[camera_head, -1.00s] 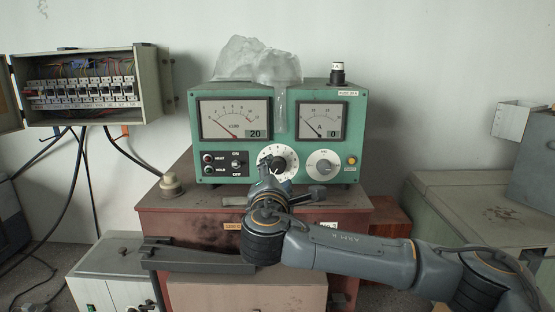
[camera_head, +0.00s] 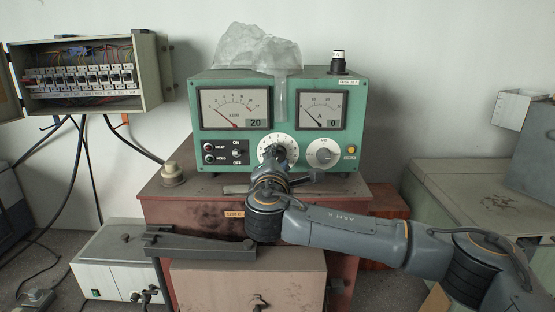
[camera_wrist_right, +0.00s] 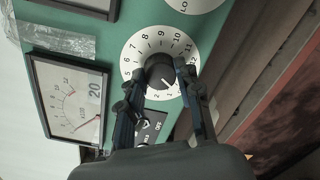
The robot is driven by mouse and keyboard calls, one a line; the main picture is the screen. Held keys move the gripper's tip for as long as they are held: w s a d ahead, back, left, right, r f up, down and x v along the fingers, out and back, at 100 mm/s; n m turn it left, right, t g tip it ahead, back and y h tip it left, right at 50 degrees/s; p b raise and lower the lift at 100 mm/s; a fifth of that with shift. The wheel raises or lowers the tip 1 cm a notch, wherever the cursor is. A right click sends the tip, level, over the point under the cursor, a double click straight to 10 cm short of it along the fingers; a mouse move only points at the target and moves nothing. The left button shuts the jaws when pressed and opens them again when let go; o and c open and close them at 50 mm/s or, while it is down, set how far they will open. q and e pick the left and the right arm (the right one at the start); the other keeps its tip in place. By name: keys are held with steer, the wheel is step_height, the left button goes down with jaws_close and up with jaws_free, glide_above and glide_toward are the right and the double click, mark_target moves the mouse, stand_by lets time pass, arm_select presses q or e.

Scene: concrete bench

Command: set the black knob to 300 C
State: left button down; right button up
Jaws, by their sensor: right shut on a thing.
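The black knob (camera_wrist_right: 161,74) sits at the centre of a white numbered dial (camera_wrist_right: 135,57) on the front of a green instrument box (camera_head: 375,97). In the wrist view its white mark points down and right, toward the low numbers. My right gripper (camera_wrist_right: 160,80) is shut on the knob, with one finger on each side. In the head view the gripper covers most of the knob, and the dial (camera_head: 264,147) shows around it. The left meter (camera_head: 234,107) has a digital readout of 20. My left gripper is not in view.
A second white dial (camera_head: 323,153) is just right of the gripper. HEAT and HOLD buttons (camera_head: 209,153) and an ON/OFF switch (camera_head: 239,152) are to the left. Crumpled clear plastic (camera_head: 255,52) lies on the box. A dark bar-like fixture (camera_head: 200,248) is on the bench below.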

steer(key=shift+f, duration=0.1)
steer(key=shift+f+m+b, duration=0.15)
steer(key=shift+m+b, duration=0.25)
steer(key=shift+b, duration=0.3)
steer(key=m+b, duration=0.5)
steer(key=b, duration=0.1)
steer(key=shift+f+g+b, duration=0.1)
steer(key=shift+g+b, duration=0.2)
steer(key=shift+b, duration=0.05)
steer(key=m+b, duration=0.3)
steer(key=m, duration=0.1)
steer(key=shift+m+y, duration=0.3)
steer(key=shift+r+m+y+b, duration=0.15)
steer(key=shift+m+b, duration=0.25)
steer(key=shift+m, duration=0.5)
steer(key=shift+r+m+y+b, duration=0.1)
steer(key=shift+m+y+b, duration=0.25)
steer(key=shift+m, duration=0.55)
steer(key=o, duration=1.2)
steer(key=shift+c, duration=0.2)
